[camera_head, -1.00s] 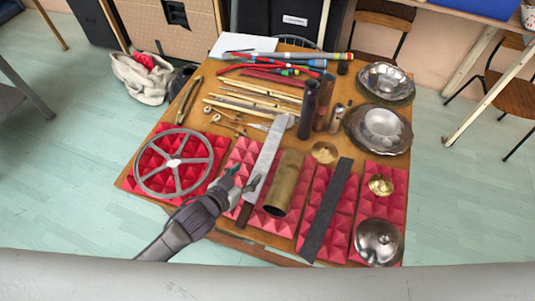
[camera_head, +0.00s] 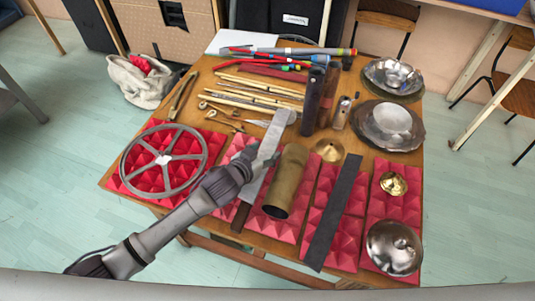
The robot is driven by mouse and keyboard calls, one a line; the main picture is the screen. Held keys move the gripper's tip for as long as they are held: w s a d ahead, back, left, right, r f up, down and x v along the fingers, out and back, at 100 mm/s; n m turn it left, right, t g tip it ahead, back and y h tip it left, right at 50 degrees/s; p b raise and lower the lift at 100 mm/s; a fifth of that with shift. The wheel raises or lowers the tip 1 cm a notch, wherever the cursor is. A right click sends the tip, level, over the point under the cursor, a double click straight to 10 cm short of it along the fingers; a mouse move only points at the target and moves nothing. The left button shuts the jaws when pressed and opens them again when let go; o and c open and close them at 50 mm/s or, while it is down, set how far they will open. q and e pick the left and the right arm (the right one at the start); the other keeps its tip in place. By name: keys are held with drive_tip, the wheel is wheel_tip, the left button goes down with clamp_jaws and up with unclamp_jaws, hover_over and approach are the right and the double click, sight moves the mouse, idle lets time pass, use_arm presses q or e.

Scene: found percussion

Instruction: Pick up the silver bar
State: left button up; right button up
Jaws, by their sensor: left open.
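The silver bar (camera_head: 274,132) is a long flat strip lying slanted across the red foam pads (camera_head: 223,203), left of the brass tube. My left gripper (camera_head: 262,157) is open over the bar's middle, with a fingertip to each side of it. The gripper and wrist hide part of the bar. I cannot tell whether the fingers touch it. My right gripper is out of view.
The brass tube (camera_head: 286,183) lies close on the right, with a dark flat bar (camera_head: 335,212) beyond it. A spoked wheel (camera_head: 163,159) lies left. Dark upright cylinders (camera_head: 312,100), mallets and metal bowls (camera_head: 388,125) crowd the wooden table (camera_head: 226,123).

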use_arm(q)
drive_tip(key=shift+r, duration=0.1)
drive_tip(key=shift+c, duration=0.6)
clamp_jaws()
drive_tip(key=shift+r, duration=0.15)
